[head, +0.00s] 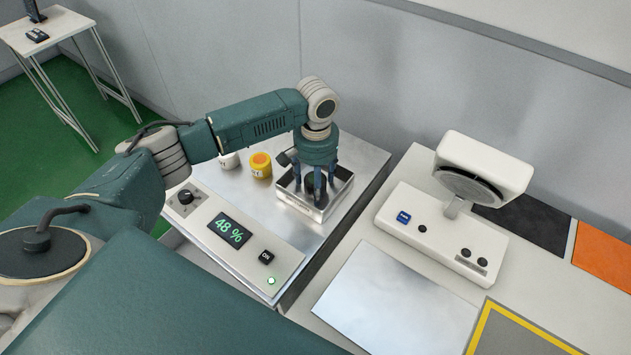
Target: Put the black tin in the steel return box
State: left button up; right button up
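The steel return box (339,196) is a small open metal tray on the steel top, in the middle of the head view. My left gripper (314,184) points straight down into it from above. Its fingers are spread around the black tin (311,182), a small dark round thing inside the box outline. The fingers and box wall partly hide the tin, so I cannot tell whether the fingers press on it or whether it rests on the box floor. My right gripper is not in view.
A yellow tin (261,165) and a white tin (230,160) stand left of the box. To the right, a white lamp-like device (482,168) stands on the bench beside a bare metal plate (397,303).

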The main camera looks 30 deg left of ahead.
pick_arm(q)
jog(key=shift+r, duration=0.25)
notch_tip(320, 180, up, 10)
jog(key=shift+r+b, duration=0.25)
jog(key=shift+b, duration=0.95)
jog(key=shift+r, duration=0.7)
